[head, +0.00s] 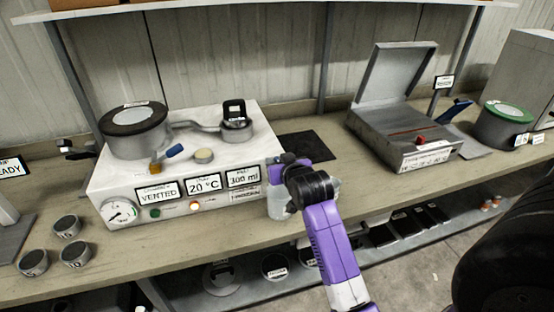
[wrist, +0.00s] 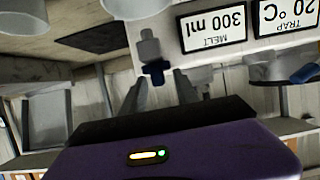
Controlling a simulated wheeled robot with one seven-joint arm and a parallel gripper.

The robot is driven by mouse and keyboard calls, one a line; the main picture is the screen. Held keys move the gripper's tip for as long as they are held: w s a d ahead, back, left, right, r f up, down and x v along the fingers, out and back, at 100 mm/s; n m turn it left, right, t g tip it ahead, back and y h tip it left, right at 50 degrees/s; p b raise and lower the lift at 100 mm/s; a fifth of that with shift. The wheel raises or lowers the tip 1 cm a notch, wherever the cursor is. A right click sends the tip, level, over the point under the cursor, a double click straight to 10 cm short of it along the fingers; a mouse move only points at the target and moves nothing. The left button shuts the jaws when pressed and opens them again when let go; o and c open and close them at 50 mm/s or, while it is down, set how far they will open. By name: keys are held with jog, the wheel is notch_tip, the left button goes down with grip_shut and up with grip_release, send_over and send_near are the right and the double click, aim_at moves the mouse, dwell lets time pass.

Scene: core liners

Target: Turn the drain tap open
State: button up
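The drain tap (wrist: 149,46) is a small grey fitting with a dark blue handle (wrist: 155,70), in the upper middle of the wrist view, which shows the labels upside down. My gripper (wrist: 160,80) is open, its two grey fingers apart with the handle at the gap between their tips. I cannot tell whether a finger touches it. In the head view my gripper (head: 289,160) is at the right front corner of the white machine (head: 255,140), and my wrist hides the tap. A pale container (head: 279,207) stands there, partly behind my arm.
The machine's labels (head: 203,183) read VENTED, 20 °C and 300 ml. A lidded pot (head: 136,130) sits on top. A grey open-lidded box (head: 395,125) stands to the right on the bench (head: 150,265). Several small cups (head: 75,255) stand at the left. A dark pad (head: 307,147) lies behind my gripper.

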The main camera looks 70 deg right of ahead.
jog(key=shift+w+d+f, duration=0.15)
jog(key=shift+w+d, duration=0.1)
jog(key=shift+d, duration=0.05)
jog(key=shift+c, duration=0.5)
grip_shut()
jog(key=shift+f, duration=0.1)
jog(key=shift+s, duration=0.1)
